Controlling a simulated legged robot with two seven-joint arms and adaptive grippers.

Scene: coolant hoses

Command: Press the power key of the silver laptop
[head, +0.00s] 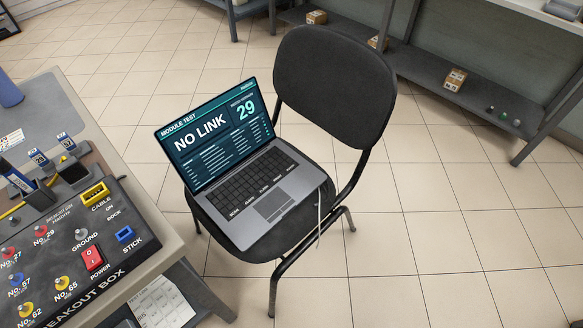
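The silver laptop (278,197) stands open on the seat of a black chair in the middle of the head view. Its screen (213,135) is lit and reads "MODULE TEST", "NO LINK" and "29". The dark keyboard (246,182) and the touchpad (273,206) are uncovered. Small labels run along the laptop's keyboard deck, and they are too small to read surely. I cannot tell which key is the power key. Neither of my grippers shows in the view.
The black chair (335,85) stands on a tiled floor (420,235), clear to its right. A table at the left bears a breakout box (122,262) with a red power switch (92,258). A white cable (320,215) hangs beside the laptop. A shelf (420,65) stands behind.

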